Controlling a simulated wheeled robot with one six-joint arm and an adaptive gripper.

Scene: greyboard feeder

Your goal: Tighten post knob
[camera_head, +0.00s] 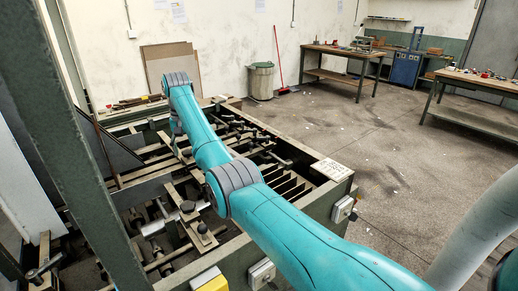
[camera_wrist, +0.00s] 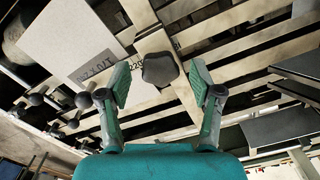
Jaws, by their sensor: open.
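A dark, lobed knob (camera_wrist: 160,68) shows in the upper middle of the wrist view, over a pale slatted frame. My gripper (camera_wrist: 161,77) is open, with one finger to the left of the knob and one to the right. Gaps show between the knob and both fingers. In the head view my teal arm reaches over the machine, and the gripper end is largely hidden behind the wrist. Dark knobs (camera_head: 203,228) also show on the bars there; I cannot tell whether one is the knob between my fingers.
Several dark ball-ended levers (camera_wrist: 83,99) stand left of my fingers in the wrist view, near a pale printed board (camera_wrist: 70,40). Dark plates (camera_wrist: 285,128) lie to the right. In the head view, a workbench (camera_head: 335,62) stands at the back beyond open floor (camera_head: 330,125).

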